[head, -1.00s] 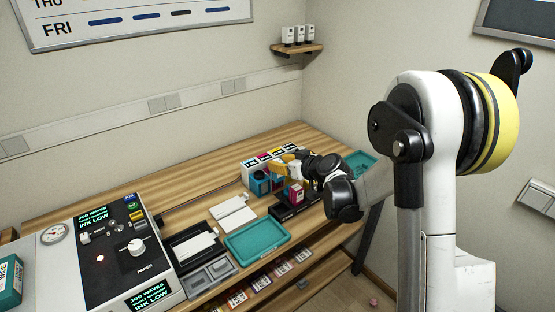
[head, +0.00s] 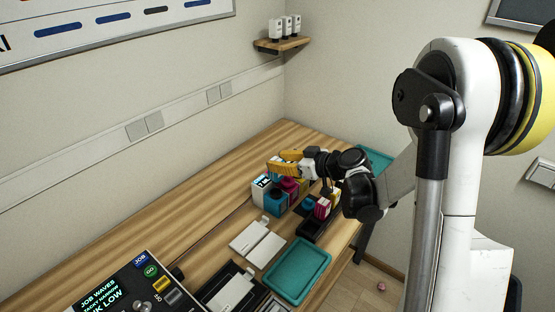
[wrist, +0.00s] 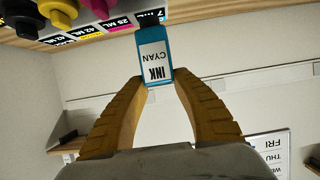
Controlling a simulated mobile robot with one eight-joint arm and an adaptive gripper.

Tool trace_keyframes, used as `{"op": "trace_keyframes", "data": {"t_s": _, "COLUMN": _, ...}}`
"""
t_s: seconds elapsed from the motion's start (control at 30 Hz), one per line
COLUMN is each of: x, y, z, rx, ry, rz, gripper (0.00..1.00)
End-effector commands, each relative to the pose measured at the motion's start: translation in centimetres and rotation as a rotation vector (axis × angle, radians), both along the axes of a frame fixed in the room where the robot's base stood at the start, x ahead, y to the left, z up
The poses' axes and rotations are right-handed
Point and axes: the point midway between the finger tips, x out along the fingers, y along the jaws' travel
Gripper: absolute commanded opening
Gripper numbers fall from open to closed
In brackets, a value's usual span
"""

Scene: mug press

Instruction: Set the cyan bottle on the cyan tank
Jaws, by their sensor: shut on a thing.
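The cyan bottle (wrist: 155,62) shows in the wrist view, with a white "INK CYAN" label and a dark cap. My gripper (wrist: 155,80) is shut on its lower end, with an orange finger on each side. The cap end points toward the row of ink tanks, at the edge marked 7 ML. In the head view my gripper (head: 272,167) is above the tank row at the back of the table. The cyan tank (head: 276,204) is the near end of that row. I cannot tell whether the cap touches the tank. The bottle is hard to make out in the head view.
A magenta tank (head: 290,185) is beside the cyan one. A teal tray (head: 297,270) and white pads (head: 257,243) lie in front. The table is clear left of the tanks.

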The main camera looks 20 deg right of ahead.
Motion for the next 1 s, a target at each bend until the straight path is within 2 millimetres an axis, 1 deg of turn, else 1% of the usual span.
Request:
{"op": "trace_keyframes", "data": {"t_s": 0.03, "x": 0.0, "y": 0.0, "z": -0.7, "rx": 0.000, "ry": 0.000, "rz": 0.000, "gripper": 0.00}}
{"op": "trace_keyframes", "data": {"t_s": 0.3, "x": 0.0, "y": 0.0, "z": -3.6, "rx": 0.000, "ry": 0.000, "rz": -0.001, "gripper": 0.00}}
{"op": "trace_keyframes", "data": {"t_s": 0.43, "x": 0.0, "y": 0.0, "z": -4.7, "rx": 0.000, "ry": 0.000, "rz": -0.001, "gripper": 0.00}}
{"op": "trace_keyframes", "data": {"t_s": 0.57, "x": 0.0, "y": 0.0, "z": -5.1, "rx": 0.000, "ry": 0.000, "rz": -0.001, "gripper": 0.00}}
{"op": "trace_keyframes", "data": {"t_s": 1.0, "x": 0.0, "y": 0.0, "z": -5.0, "rx": 0.000, "ry": 0.000, "rz": -0.001, "gripper": 0.00}}
